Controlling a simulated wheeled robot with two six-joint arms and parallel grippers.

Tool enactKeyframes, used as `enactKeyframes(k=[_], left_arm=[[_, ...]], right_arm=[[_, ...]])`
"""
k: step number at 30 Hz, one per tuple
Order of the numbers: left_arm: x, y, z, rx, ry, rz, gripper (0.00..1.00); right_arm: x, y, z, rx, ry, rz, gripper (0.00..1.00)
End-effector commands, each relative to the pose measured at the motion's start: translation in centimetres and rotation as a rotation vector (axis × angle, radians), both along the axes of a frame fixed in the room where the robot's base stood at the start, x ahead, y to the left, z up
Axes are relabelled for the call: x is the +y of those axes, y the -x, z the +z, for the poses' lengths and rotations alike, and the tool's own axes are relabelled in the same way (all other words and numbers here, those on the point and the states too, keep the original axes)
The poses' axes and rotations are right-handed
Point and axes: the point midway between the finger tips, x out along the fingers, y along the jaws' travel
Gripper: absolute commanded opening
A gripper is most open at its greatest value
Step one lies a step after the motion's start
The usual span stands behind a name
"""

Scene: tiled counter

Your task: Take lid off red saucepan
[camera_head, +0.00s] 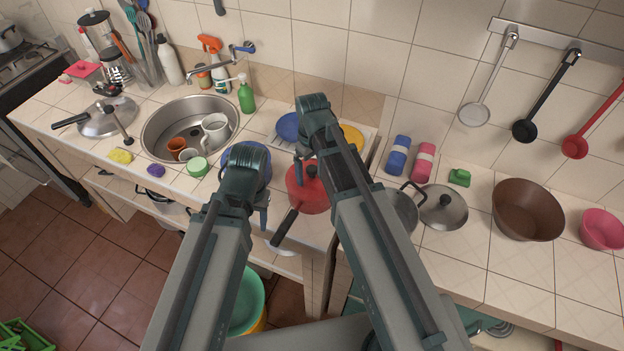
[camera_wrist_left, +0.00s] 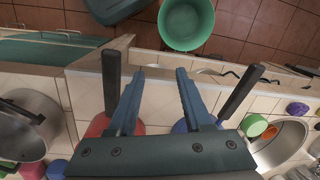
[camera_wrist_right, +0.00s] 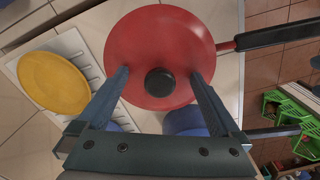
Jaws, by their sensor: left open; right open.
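The red saucepan (camera_head: 318,201) stands on the counter with its black handle (camera_head: 286,227) toward the front edge. Its red lid (camera_wrist_right: 135,50) has a round black knob (camera_wrist_right: 160,82) and sits on the pan. My right gripper (camera_wrist_right: 160,78) is open and empty above the lid. In the right wrist view the knob lies between its fingers, with a gap on both sides; I cannot tell the height. My left gripper (camera_wrist_left: 158,75) is open and empty, left of the saucepan near the counter's front edge. The saucepan shows partly in the left wrist view (camera_wrist_left: 98,127).
A blue pan (camera_head: 262,157) stands close left of the saucepan, partly behind my left gripper. A yellow plate (camera_wrist_right: 53,82) lies on a white rack behind. The sink (camera_head: 190,130) is left.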

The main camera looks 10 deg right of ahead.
Motion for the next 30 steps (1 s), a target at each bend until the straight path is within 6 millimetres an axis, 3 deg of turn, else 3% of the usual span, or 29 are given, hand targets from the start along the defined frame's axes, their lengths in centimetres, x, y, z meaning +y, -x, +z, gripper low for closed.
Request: enactKeyframes(k=[2, 16, 30], left_arm=[[0.00, 0.00, 0.02, 0.000, 0.000, 0.000, 0.50], [0.00, 0.00, -0.03, 0.000, 0.000, 0.000, 0.50], [0.00, 0.00, -0.11, 0.000, 0.000, 0.000, 0.50]], right_arm=[[0.00, 0.00, 0.02, 0.000, 0.000, 0.000, 0.87], [0.00, 0.05, -0.03, 0.001, 0.000, 0.000, 0.03], [0.03, 0.15, -0.11, 0.003, -0.001, 0.000, 0.00]])
